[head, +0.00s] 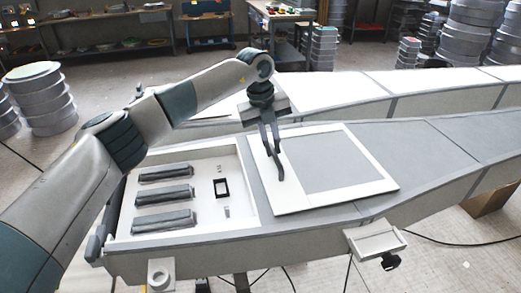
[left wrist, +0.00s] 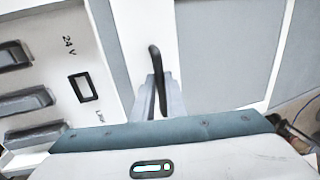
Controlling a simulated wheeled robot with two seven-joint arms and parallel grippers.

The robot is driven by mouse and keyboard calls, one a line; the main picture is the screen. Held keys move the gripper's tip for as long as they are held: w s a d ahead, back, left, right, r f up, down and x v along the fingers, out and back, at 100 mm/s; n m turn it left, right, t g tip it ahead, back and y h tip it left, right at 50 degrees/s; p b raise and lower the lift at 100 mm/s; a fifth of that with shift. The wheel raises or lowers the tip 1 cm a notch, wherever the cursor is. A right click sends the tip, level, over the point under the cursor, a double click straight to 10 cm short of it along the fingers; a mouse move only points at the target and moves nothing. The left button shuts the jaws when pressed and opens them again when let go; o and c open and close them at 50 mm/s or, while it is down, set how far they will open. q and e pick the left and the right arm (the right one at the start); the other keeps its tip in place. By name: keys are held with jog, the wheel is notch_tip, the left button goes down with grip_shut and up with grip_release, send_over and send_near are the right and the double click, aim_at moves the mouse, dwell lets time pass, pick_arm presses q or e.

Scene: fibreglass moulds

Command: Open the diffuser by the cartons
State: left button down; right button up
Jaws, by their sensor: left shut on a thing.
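The diffuser (head: 378,186) is a flat white-framed panel with a grey centre. It lies to the right of an uncovered white bay (head: 250,205) in the long grey-white housing. My left gripper (head: 274,150) comes down from above onto the panel's left frame strip and is shut on the dark upright handle (head: 281,174). In the left wrist view the handle (left wrist: 154,58) rises between my left gripper's fingers (left wrist: 156,95), and part of the diffuser (left wrist: 220,55) shows to the right. My right gripper is not seen.
The bay holds three dark ribbed bars (head: 164,195), a black-rimmed square (head: 221,188) and a "24 V" marking. A pale bracket (head: 374,238) sticks out at the front edge. A brown carton (head: 492,200) stands at the right. Round moulds (head: 42,95) are stacked behind.

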pick_arm(q)
jog(key=shift+d, duration=0.1)
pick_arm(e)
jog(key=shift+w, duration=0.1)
pick_arm(q)
jog(key=c, duration=1.8)
grip_release()
jog(key=shift+o, duration=0.2)
jog(key=shift+r, duration=0.1)
